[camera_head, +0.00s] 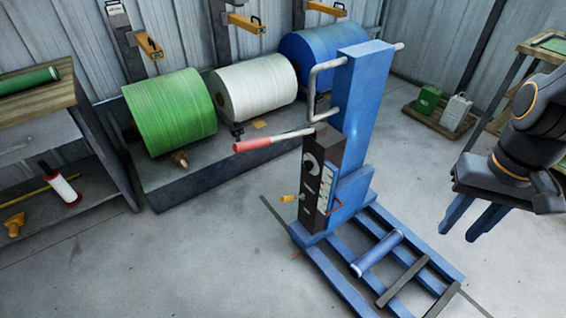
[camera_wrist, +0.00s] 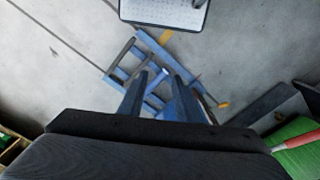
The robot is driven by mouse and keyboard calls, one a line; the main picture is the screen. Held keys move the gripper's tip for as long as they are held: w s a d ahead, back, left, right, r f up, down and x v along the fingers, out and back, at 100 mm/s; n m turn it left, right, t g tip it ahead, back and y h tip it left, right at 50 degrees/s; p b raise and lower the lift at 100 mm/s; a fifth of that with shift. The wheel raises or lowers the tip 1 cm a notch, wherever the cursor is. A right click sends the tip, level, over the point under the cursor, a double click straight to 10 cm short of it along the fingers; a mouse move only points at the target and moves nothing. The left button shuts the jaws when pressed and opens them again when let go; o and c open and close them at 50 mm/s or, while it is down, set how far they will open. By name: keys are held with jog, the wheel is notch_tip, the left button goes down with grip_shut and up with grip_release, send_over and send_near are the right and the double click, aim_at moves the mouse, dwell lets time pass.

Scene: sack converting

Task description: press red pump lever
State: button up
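The pump lever is a grey bar with a red grip (camera_head: 252,145). It sticks out to the left from the dark pump box (camera_head: 325,165) on the blue lift truck (camera_head: 360,95), close to level. In the wrist view the red grip (camera_wrist: 297,141) shows at the right edge, cut off by the frame. My gripper (camera_head: 468,222) has blue fingers and hangs at the right of the head view, well apart from the lever, on the far side of the truck's mast. In the wrist view my gripper (camera_wrist: 161,88) has its fingers spread with nothing held between them.
Green (camera_head: 170,112), white (camera_head: 255,85) and blue (camera_head: 305,50) rolls stand behind the lever on a grey plinth. A workbench (camera_head: 35,105) is at left. The truck's low blue frame (camera_head: 335,280) extends toward the lower right. Floor left of the truck is mostly clear.

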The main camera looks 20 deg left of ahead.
jog(key=shift+w+a, duration=0.2)
jog(key=shift+w, duration=0.1)
jog(key=c, duration=0.4)
jog(key=w+a+n+t, duration=0.1)
jog(key=w+a, duration=0.1)
jog(key=w+a+n+t, duration=0.1)
jog(key=w+a, duration=0.2)
jog(key=w+a+f+t+p, duration=0.1)
jog(key=w+a, duration=0.1)
jog(key=a, duration=0.1)
jog(key=shift+w+n+y, duration=0.3)
jog(key=shift+w+n, duration=0.05)
jog(key=shift+n, duration=0.05)
grip_shut()
jog(key=w+a+r+n+t+y+p, duration=0.1)
jog(key=w+a+n+t+y, duration=0.15)
jog(key=a, duration=0.95)
jog(key=w+a+r+n+t+y, duration=0.1)
jog(key=w+a+n+t+y, duration=0.15)
jog(key=a, duration=0.95)
jog(key=s+a+r+n+y, duration=0.1)
jog(key=s+a+y, duration=0.1)
jog(key=a, duration=0.4)
jog(key=s+a+r+n+g+y+p, duration=0.1)
jog(key=s+a+r+n+y, duration=0.1)
jog(key=s+a, duration=0.3)
jog(key=shift+a+y, duration=0.7)
jog(key=shift+a, duration=0.25)
jog(key=shift+w+r, duration=0.1)
